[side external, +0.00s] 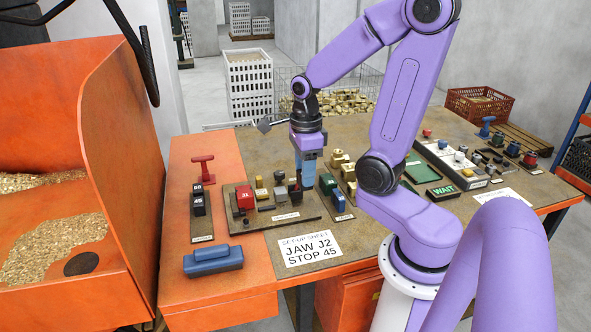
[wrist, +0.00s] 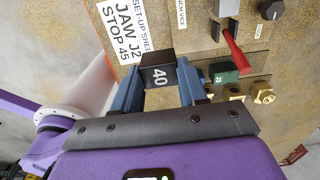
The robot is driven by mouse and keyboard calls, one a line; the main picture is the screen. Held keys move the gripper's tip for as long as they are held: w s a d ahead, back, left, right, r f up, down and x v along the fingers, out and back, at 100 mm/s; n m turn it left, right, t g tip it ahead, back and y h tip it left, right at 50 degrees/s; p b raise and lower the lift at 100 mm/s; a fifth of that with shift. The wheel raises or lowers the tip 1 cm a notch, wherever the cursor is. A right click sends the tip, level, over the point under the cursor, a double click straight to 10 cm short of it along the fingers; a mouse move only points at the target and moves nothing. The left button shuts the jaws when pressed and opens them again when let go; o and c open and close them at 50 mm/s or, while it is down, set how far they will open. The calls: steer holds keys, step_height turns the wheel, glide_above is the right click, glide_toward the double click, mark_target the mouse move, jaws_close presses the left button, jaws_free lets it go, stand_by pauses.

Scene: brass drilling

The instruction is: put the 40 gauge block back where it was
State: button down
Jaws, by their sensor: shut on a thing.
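The 40 gauge block (wrist: 158,76) is a dark block with a white 40 on its face. In the wrist view it is held between the blue fingers of my gripper (wrist: 158,88). In the side external view my gripper (side external: 306,178) points down over the right part of the fixture board (side external: 290,213), left of the green block; the held block is not clear there. A dark block marked 45 (side external: 198,201) stands in the narrow rack (side external: 202,229) on the left of the bench. The front part of that rack looks bare.
A red block (side external: 244,195) and small parts sit on the fixture board. A green block (side external: 328,184) and a blue block (side external: 338,202) stand to its right. A red-handled tool (side external: 203,168) and a blue brush-like item (side external: 213,261) flank the rack. The set-up sheet (side external: 310,249) lies in front.

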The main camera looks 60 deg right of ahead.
steer(key=shift+s+r, duration=0.1)
steer(key=shift+s, duration=0.1)
steer(key=w+a+n, duration=0.4)
steer(key=w+a, duration=0.7)
steer(key=a, duration=0.1)
steer(key=shift+n, duration=0.3)
steer(key=w+f, duration=0.3)
steer(key=w, duration=0.1)
steer(key=w+f, duration=0.3)
steer(key=w, duration=0.1)
steer(key=w+a+f, duration=0.1)
steer(key=w+f, duration=0.3)
steer(key=shift+w, duration=0.4)
steer(key=shift+w+f, duration=0.15)
steer(key=shift+f, duration=0.05)
steer(key=shift+w+f, duration=0.1)
steer(key=shift+f, duration=1.55)
steer(key=shift+f, duration=0.1)
steer(key=c, duration=0.9)
jaws_free()
